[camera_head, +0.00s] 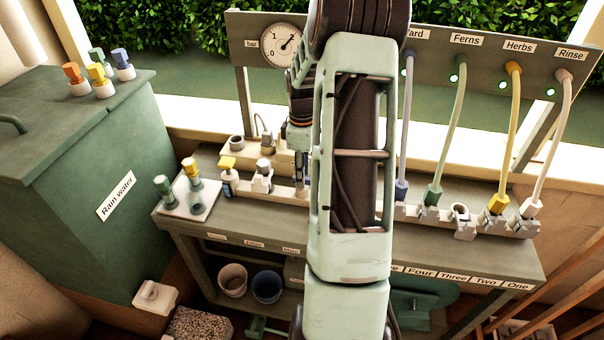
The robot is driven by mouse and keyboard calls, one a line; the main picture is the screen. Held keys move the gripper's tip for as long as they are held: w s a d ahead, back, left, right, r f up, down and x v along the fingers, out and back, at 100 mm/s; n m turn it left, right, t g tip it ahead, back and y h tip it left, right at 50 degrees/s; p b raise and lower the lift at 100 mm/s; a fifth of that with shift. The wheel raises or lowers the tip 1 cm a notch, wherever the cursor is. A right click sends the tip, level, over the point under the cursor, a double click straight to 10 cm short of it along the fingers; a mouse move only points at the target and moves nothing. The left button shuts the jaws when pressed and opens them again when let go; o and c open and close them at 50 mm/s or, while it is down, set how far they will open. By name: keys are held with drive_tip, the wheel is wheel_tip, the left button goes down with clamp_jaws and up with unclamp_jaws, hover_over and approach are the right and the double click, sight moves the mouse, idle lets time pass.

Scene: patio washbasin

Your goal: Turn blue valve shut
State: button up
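My gripper (300,178) points down at the bench, just left of my arm link, and is partly covered by it. Its fingers are small and dark here, and I cannot tell whether they are open or on anything. No blue valve handle shows clearly; the bench spot behind my arm is hidden. A blue hose end (401,190) is plugged in just right of my arm.
Green, yellow and pale hoses (513,130) run from the label board (440,45) to a row of sockets. A pressure gauge (283,46) hangs left of my arm.

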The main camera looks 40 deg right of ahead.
drive_tip(key=shift+f, duration=0.35)
clamp_jaws()
